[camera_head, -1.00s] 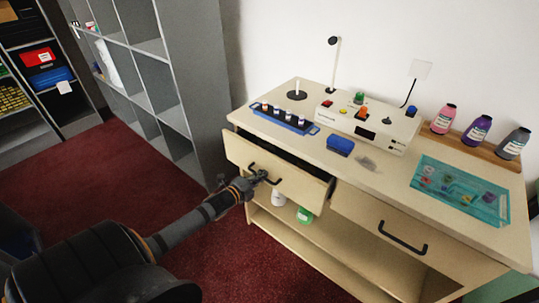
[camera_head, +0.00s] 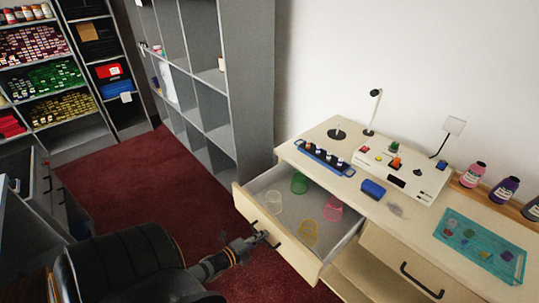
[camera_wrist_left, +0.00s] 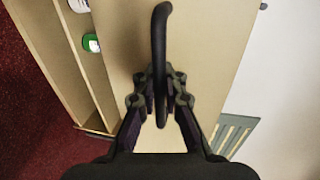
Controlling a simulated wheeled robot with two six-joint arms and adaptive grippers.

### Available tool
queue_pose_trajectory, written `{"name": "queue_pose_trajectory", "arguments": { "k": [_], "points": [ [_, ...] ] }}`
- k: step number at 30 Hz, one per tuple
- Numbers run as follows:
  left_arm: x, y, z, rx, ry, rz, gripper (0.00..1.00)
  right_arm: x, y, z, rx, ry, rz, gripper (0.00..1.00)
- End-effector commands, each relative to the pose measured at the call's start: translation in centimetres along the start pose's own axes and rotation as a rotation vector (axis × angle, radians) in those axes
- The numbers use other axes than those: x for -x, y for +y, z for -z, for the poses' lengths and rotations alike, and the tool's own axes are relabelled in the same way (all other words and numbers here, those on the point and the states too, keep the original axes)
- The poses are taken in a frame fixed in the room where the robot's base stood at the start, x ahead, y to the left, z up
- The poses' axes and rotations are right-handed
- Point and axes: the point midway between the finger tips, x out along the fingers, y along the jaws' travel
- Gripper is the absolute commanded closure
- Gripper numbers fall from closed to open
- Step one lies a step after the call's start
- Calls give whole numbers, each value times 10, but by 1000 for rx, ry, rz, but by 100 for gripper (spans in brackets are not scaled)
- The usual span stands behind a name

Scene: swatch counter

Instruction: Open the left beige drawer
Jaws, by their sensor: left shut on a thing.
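The left beige drawer (camera_head: 283,243) is pulled well out of the counter in the head view. Inside it lie several cups, among them a green one (camera_head: 299,183), a pink one (camera_head: 333,209) and a yellow one (camera_head: 309,232). Its black handle (camera_wrist_left: 161,50) runs up the middle of the left wrist view, between the fingers. My left gripper (camera_head: 259,240) is at the drawer front, and in the wrist view my left gripper (camera_wrist_left: 160,92) is shut on the handle. My right gripper is not in view.
The right drawer (camera_head: 400,262) looks shut. On the counter stand a blue tray (camera_head: 325,158) of small bottles, a white control box (camera_head: 403,172), a blue box (camera_head: 373,189) and a teal tray (camera_head: 480,249). Grey shelves (camera_head: 240,90) stand behind; red carpet (camera_head: 150,190) is clear at left.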

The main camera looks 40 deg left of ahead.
Motion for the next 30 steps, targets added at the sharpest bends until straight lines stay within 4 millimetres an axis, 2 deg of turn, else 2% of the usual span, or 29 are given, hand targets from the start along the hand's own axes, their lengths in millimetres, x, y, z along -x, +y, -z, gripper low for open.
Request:
{"name": "queue_pose_trajectory", "arguments": {
  "k": [3,6,9,15,21,22,24,30],
  "points": [
    [16,2,2,0,2,-2,100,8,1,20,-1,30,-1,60],
    [23,5,2,1,2,-3,100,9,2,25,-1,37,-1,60],
    [27,6,2,1,1,-2,100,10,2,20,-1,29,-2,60],
    [28,7,2,1,2,0,100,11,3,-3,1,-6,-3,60],
    [28,7,3,1,2,0,100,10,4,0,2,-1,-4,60],
    [28,7,3,1,2,0,90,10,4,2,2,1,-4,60],
    [28,7,2,0,2,-1,81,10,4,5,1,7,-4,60],
    [28,7,2,0,1,-2,81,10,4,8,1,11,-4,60]
  ]
}}
